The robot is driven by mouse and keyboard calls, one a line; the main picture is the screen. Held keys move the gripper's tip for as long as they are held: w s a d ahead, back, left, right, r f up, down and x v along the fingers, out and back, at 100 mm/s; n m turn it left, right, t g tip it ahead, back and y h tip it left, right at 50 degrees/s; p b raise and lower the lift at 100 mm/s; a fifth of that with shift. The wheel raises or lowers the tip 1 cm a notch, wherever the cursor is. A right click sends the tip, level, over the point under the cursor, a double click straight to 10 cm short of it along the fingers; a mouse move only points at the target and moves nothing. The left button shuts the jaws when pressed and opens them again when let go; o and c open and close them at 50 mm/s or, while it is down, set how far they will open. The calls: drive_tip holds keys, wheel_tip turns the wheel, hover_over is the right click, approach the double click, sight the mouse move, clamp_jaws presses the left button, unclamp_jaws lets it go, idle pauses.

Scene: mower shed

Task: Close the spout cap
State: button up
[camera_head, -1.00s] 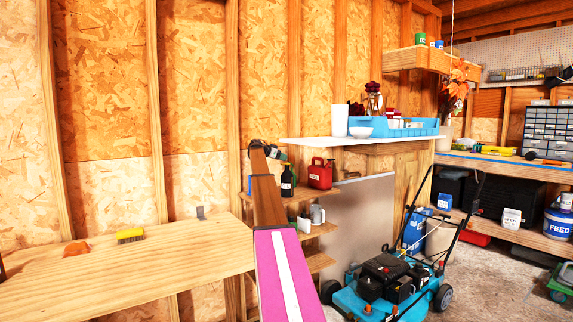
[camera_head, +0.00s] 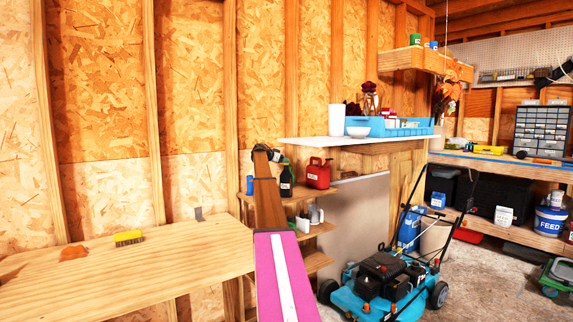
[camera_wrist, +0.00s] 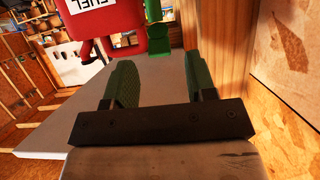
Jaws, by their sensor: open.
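A red fuel can (camera_head: 318,174) stands on a small wooden shelf left of the mower. Part of it shows upside down in the wrist view (camera_wrist: 103,22), with a white label. A short dark red part (camera_wrist: 87,52) sticks out at its lower left; I cannot tell whether it is the spout or its cap, or whether the cap is open. My gripper (camera_wrist: 160,62) is open and empty, with green finger pads. The can is beyond the fingertips, towards the left, and apart from them. In the head view my gripper (camera_head: 266,151) is small, left of the can, mostly hidden by my arm.
A dark bottle (camera_head: 286,182) stands left of the can. A green object (camera_wrist: 158,30) shows beyond my fingers. A white board (camera_head: 350,141) with a blue tray (camera_head: 398,128) is above the can. A workbench (camera_head: 130,275) is at left, a blue mower (camera_head: 375,292) at right.

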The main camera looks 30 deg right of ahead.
drive_tip(key=shift+x, duration=1.45)
drive_tip(key=c, duration=0.9)
drive_tip(key=shift+a+f+h, duration=0.25)
drive_tip(key=shift+f+h, duration=0.05)
drive_tip(key=shift+h, duration=0.5)
drive_tip(key=shift+c, duration=0.2)
drive_tip(key=o, duration=0.9)
drive_tip(key=shift+o, duration=0.2)
